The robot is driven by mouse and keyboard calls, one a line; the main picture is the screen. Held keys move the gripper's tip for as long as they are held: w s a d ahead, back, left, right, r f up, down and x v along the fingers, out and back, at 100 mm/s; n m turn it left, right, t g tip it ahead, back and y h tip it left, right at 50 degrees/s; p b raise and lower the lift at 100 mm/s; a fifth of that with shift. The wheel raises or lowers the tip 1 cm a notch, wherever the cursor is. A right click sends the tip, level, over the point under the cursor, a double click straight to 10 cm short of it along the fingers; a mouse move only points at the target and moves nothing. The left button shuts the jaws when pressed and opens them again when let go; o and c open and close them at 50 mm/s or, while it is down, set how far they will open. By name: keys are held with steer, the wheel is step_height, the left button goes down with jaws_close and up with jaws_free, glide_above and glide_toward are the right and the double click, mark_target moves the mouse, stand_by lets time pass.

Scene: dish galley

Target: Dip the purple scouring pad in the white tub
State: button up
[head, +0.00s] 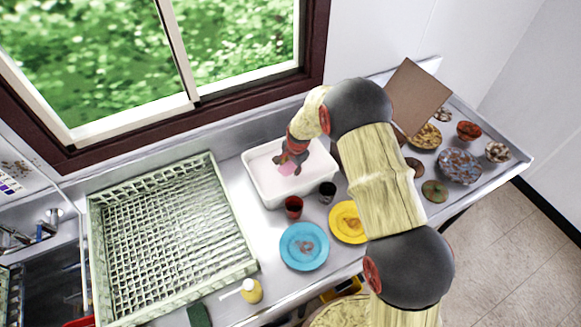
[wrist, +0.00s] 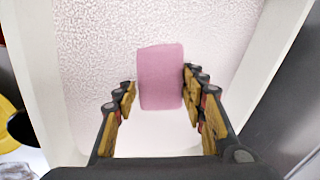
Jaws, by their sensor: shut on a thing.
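The purple scouring pad (wrist: 160,77) shows pinkish between my fingertips in the wrist view, and my gripper (wrist: 158,88) is shut on it. In the head view the pad (head: 287,168) is a small pink patch below my gripper (head: 290,158). The white tub (head: 262,192) stands on the counter under the window, with pale, foamy-looking contents. My gripper is over the inside of the tub, and the tub's wall (wrist: 42,100) shows at both sides in the wrist view. I cannot tell whether the pad touches the contents.
A large dish rack (head: 103,235) fills the left. In front of the tub are a red cup (head: 293,207), a dark cup (head: 327,192), a blue plate (head: 292,261) and a yellow plate (head: 340,230). A yellow bottle (head: 251,291) stands near the front edge. Several bowls are at right.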

steer(key=shift+r, duration=0.1)
steer(key=w+a+p+v, duration=0.1)
steer(key=p+v, duration=0.4)
steer(key=v, duration=0.5)
steer(key=shift+w+r, duration=0.6)
steer(key=shift+r, duration=0.05)
